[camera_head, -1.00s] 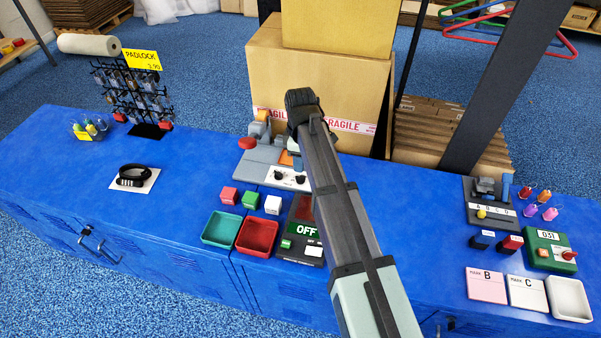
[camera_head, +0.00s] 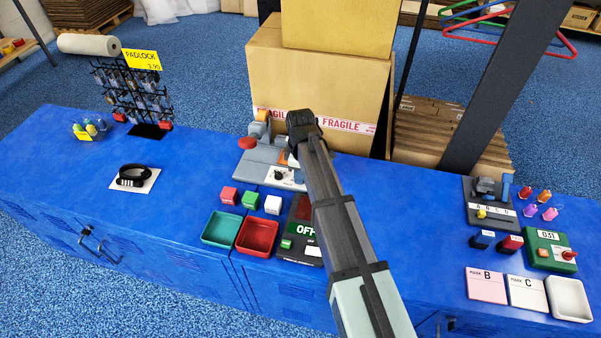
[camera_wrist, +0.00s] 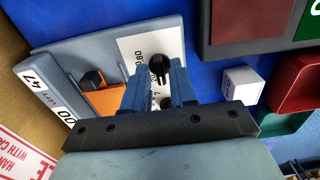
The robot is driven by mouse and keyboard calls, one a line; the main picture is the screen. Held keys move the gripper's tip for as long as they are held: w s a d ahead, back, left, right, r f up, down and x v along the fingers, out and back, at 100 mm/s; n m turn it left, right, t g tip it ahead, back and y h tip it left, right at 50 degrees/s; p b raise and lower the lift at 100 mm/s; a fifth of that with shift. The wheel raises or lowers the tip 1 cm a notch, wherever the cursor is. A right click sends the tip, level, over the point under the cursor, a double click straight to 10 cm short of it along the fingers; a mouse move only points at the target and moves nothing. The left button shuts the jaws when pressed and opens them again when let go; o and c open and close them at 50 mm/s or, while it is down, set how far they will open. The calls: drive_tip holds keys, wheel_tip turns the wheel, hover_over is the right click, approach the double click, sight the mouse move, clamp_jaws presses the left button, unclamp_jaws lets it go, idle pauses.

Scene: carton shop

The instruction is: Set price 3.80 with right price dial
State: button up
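The white dial plate (camera_head: 285,181) lies at the front of the grey price device (camera_head: 258,160). In the head view its left dial (camera_head: 278,174) shows as a black knob; my arm hides the right one. In the wrist view the right price dial (camera_wrist: 160,67), a black knob, stands between the tips of my gripper (camera_wrist: 160,80). The gripper is open, with a finger on either side; I cannot tell whether they touch it. The left dial (camera_wrist: 167,102) is partly hidden lower between the fingers. Printed digits beside the dial are partly covered, so the setting is unreadable.
A dark box marked OFF (camera_head: 303,231), a white cube (camera_head: 272,204) and a red tray (camera_head: 257,236) stand in front of the device. A tall carton (camera_head: 330,95) stands behind it.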

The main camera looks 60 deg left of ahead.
clamp_jaws()
drive_tip(key=shift+m, duration=0.4)
drive_tip(key=m, duration=0.4)
drive_tip(key=shift+m, duration=0.4)
drive_tip(key=m, duration=1.2)
drive_tip(key=shift+m, duration=0.4)
drive_tip(key=m, duration=0.5)
drive_tip(key=shift+m, duration=0.4)
